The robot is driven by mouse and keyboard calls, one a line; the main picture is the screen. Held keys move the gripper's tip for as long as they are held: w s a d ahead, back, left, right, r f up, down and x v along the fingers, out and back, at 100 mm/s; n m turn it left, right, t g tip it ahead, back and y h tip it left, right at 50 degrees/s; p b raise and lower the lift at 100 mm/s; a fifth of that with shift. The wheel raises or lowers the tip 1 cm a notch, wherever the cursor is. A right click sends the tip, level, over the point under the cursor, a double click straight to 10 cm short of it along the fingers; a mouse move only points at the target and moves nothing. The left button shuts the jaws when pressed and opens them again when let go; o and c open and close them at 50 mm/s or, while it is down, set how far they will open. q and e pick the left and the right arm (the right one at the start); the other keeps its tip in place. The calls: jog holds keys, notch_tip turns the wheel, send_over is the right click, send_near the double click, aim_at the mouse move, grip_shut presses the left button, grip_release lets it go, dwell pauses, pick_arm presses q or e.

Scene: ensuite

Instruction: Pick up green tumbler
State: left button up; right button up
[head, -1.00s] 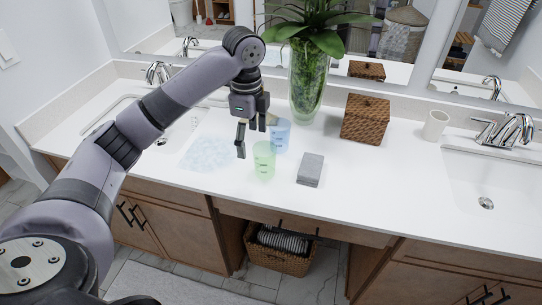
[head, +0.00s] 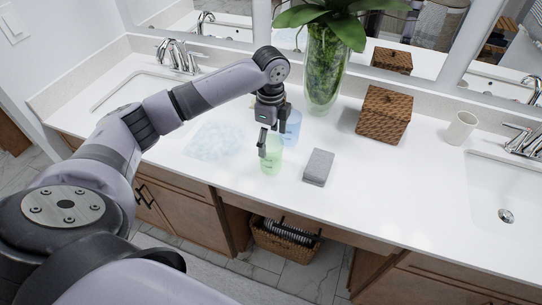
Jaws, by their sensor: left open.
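The green tumbler (head: 271,158) is translucent and stands upright on the white counter, near its front edge. My left gripper (head: 270,145) reaches down over it from above and behind. One dark finger shows in front of the tumbler's upper left side; whether it touches cannot be told. The gripper is open. A blue translucent tumbler (head: 292,127) stands just behind and to the right, partly hidden by the gripper. My right gripper is not in view.
A grey block (head: 318,167) lies right of the green tumbler. A glass vase with a plant (head: 322,75), a woven box (head: 384,114) and a white cup (head: 461,128) stand farther back. A pale patterned patch (head: 218,140) lies left. Sinks flank the counter.

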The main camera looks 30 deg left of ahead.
pick_arm(q)
jog(key=shift+f, duration=0.65)
jog(key=shift+s+f+p, duration=0.1)
jog(key=shift+f+p, duration=0.2)
notch_tip(320, 180, down, 4)
jog(key=shift+s+d+r+p, duration=0.1)
jog(key=shift+r+p, duration=0.1)
jog(key=shift+p, duration=0.5)
jog(key=shift+f, duration=0.5)
jog(key=c, duration=1.2)
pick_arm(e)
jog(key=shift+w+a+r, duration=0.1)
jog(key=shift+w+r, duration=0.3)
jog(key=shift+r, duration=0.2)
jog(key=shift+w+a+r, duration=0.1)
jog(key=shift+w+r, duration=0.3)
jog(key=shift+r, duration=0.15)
